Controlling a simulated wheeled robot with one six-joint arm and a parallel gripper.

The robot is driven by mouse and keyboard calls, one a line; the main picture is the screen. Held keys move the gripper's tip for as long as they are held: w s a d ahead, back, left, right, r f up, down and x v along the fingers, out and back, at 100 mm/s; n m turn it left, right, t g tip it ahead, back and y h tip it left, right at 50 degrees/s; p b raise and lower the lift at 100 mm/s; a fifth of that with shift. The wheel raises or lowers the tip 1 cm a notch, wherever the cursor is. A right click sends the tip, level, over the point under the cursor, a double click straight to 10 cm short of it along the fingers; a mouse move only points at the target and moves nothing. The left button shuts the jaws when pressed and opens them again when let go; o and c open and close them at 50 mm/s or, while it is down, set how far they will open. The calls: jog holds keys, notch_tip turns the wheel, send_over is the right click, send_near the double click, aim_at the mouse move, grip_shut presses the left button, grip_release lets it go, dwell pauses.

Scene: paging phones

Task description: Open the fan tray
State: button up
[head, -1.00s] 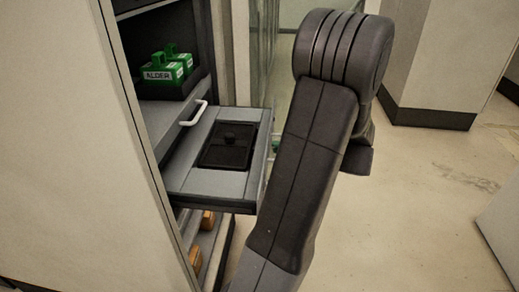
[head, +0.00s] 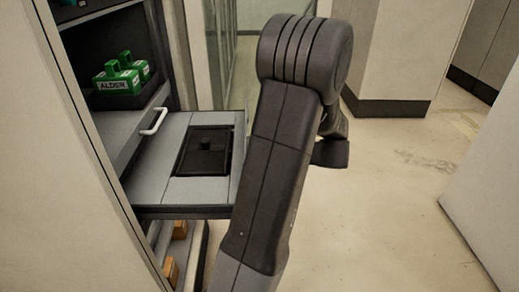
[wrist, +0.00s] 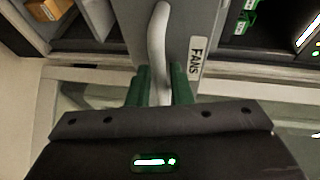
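The fan tray (head: 150,193) is a grey drawer standing out of the cabinet, with a black lidded panel (head: 203,152) set in its top. In the wrist view its grey front (wrist: 190,25) carries a FANS label (wrist: 195,64) and a pale bar handle (wrist: 157,40). My gripper (wrist: 160,85) has its two green fingers on either side of this handle, and they look shut on it. In the head view my dark arm hides the gripper, the handle and the right end of the tray.
Above the tray, a shelf holds green blocks (head: 117,86), one marked ALDER. Another white handle (head: 154,121) is on the panel below them. Orange blocks (head: 171,270) sit on a lower shelf. Floor (head: 390,200) is clear to the right; a pale cabinet (head: 490,190) stands at the right edge.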

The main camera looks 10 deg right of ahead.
jog(key=p+v, duration=0.2)
jog(key=v, duration=1.1)
jog(key=shift+s+d, duration=0.2)
jog(key=shift+d, duration=0.15)
jog(key=b+x, duration=0.2)
jog(key=x, duration=1.2)
jog(key=shift+r, duration=0.1)
jog(key=shift+s, duration=0.15)
